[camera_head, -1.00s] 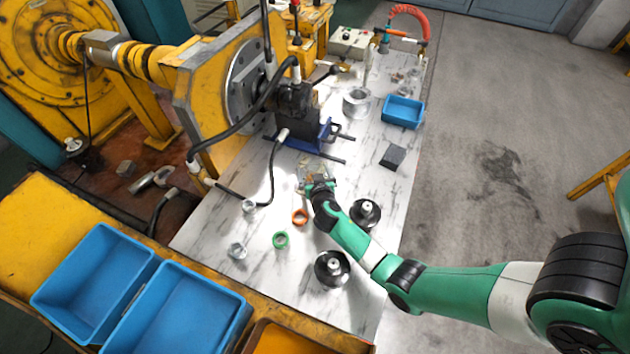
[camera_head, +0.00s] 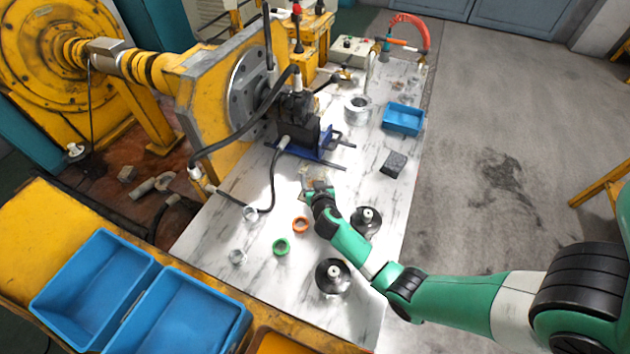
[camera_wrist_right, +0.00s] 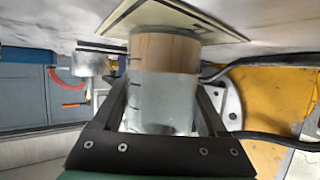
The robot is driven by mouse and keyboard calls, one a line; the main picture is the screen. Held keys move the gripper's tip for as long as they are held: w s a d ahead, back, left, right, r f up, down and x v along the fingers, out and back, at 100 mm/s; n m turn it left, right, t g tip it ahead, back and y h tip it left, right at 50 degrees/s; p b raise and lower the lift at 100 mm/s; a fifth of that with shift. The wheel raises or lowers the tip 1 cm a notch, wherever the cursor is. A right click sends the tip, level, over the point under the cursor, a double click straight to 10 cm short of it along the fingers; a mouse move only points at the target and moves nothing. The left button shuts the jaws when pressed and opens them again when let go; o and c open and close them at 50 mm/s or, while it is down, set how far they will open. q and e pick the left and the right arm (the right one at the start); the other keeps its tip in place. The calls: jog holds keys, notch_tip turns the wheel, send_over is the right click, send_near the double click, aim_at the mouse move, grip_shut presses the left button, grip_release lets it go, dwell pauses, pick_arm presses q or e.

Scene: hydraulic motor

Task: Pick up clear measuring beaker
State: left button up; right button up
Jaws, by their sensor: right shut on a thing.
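The clear measuring beaker (camera_wrist_right: 162,85) fills the middle of the right wrist view, with dark graduation marks on its side and a tan band near one end. The two fingers of my right gripper (camera_wrist_right: 165,105) are shut on it from both sides. In the head view the right gripper (camera_head: 318,188) is at the middle of the marble table, and the beaker there is small and mostly hidden. A flat pale plate (camera_wrist_right: 165,15) lies right at the beaker's far end; I cannot tell whether they touch. My left gripper does not show.
Two black round-based items (camera_head: 333,277) and (camera_head: 367,221) stand beside my right arm. An orange ring (camera_head: 301,225) and a green ring (camera_head: 281,246) lie to the left. The black motor with its hoses (camera_head: 298,128) is behind the gripper. A blue tray (camera_head: 403,119) is at the back right.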

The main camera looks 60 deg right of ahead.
aim_at(315, 170)
jog(key=shift+r, duration=0.55)
jog(key=r+p, duration=0.2)
jog(key=r, duration=0.1)
jog(key=shift+s+p, duration=0.2)
jog(key=shift+p, duration=0.15)
jog(key=s+r+p, duration=0.2)
jog(key=r, duration=0.1)
jog(key=s+r+p, duration=0.1)
jog(key=shift+s+a+r, duration=0.2)
jog(key=shift+a, duration=0.05)
jog(key=s+a+r+p, duration=0.1)
jog(key=s+r+p, duration=0.3)
jog(key=s, duration=0.6)
jog(key=shift+a+r, duration=0.2)
jog(key=shift+a, duration=0.05)
